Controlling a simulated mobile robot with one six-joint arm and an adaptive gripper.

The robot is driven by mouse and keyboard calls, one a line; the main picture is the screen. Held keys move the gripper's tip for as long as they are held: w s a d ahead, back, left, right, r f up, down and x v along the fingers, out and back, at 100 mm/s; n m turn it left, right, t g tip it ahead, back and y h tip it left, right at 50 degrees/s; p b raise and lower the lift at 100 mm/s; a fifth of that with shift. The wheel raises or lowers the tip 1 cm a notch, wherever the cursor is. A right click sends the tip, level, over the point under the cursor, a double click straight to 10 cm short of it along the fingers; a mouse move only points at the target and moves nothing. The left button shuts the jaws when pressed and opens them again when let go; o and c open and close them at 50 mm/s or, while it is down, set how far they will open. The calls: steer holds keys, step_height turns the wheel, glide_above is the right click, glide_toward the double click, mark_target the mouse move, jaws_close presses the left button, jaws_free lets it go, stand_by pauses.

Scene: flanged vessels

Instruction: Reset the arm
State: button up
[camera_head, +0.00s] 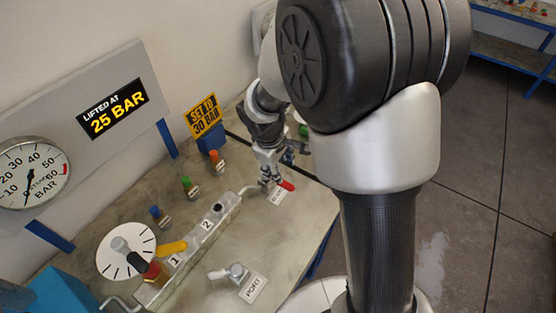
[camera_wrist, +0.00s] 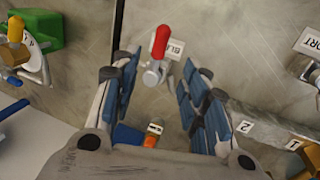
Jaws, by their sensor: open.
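My gripper (camera_head: 269,158) hangs over the far right part of the bench, close to a red-handled valve (camera_head: 286,185) with a white label. In the wrist view my gripper (camera_wrist: 160,85) is open, with blue-padded fingers set wide apart and nothing held between them. The red handle (camera_wrist: 161,40) shows beyond the fingertips, roughly centred between them. I cannot tell whether the fingers touch the valve. My arm hides part of the bench's right side in the head view.
The bench (camera_head: 235,262) carries a numbered block (camera_head: 206,238), a white dial (camera_head: 110,262), coloured knobs (camera_head: 187,184) and a port fitting (camera_head: 237,272). A gauge (camera_head: 30,175) and a "25 BAR" sign (camera_head: 112,108) stand behind. A green block (camera_wrist: 38,28) shows in the wrist view.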

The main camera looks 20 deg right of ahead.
steer(key=shift+r, duration=0.1)
steer(key=s+d+r+m+t+y+b, duration=0.1)
steer(key=s+d+r+m+t+b, duration=0.15)
steer(key=s+r+m, duration=0.75)
steer(key=s+a+r+n+y+b, duration=0.1)
steer(key=s+r, duration=0.3)
steer(key=s, duration=0.9)
steer(key=shift+a+n, duration=0.3)
steer(key=shift+a, duration=0.15)
steer(key=shift+a, duration=0.1)
stand_by(3.2)
